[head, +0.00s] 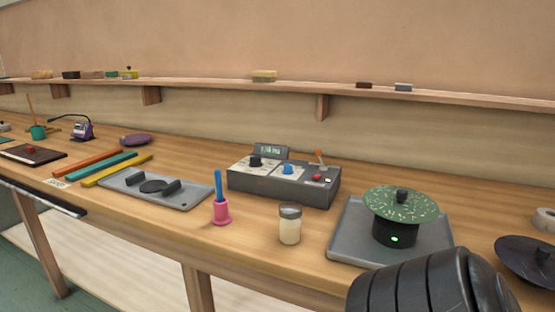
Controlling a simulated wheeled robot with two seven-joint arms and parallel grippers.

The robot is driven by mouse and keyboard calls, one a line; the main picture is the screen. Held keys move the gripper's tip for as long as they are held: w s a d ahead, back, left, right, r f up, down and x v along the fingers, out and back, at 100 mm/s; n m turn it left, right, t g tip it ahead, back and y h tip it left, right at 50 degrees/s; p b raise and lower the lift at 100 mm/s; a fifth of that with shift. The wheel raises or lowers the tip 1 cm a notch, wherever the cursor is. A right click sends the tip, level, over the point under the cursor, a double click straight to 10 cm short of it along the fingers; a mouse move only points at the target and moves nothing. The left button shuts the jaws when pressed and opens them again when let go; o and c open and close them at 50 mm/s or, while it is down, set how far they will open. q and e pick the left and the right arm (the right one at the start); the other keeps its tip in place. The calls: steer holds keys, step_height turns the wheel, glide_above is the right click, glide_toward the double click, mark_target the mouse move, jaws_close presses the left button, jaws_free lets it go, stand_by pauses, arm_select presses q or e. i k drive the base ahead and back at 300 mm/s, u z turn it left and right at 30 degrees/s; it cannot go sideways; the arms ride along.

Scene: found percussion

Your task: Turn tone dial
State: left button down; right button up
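A grey control box (283,189) sits on the bench near the middle, with a small lit display (270,150) standing at its back. A black dial (255,162) is on the left of its top panel and a blue dial (288,169) is in the middle. A red button (316,177) and a lever with an orange tip (320,157) are at the right. I cannot read which dial is labelled tone. Neither of my grippers is in view, and nothing touches the box.
A grey tray (346,241) holds a black device topped by a green speckled disc (401,203). A dark ribbed shape blocks the bottom right.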

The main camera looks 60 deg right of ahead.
mark_target(255, 161)
steer(key=u, duration=0.05)
steer(key=k, duration=0.3)
steer(key=z, duration=1.2)
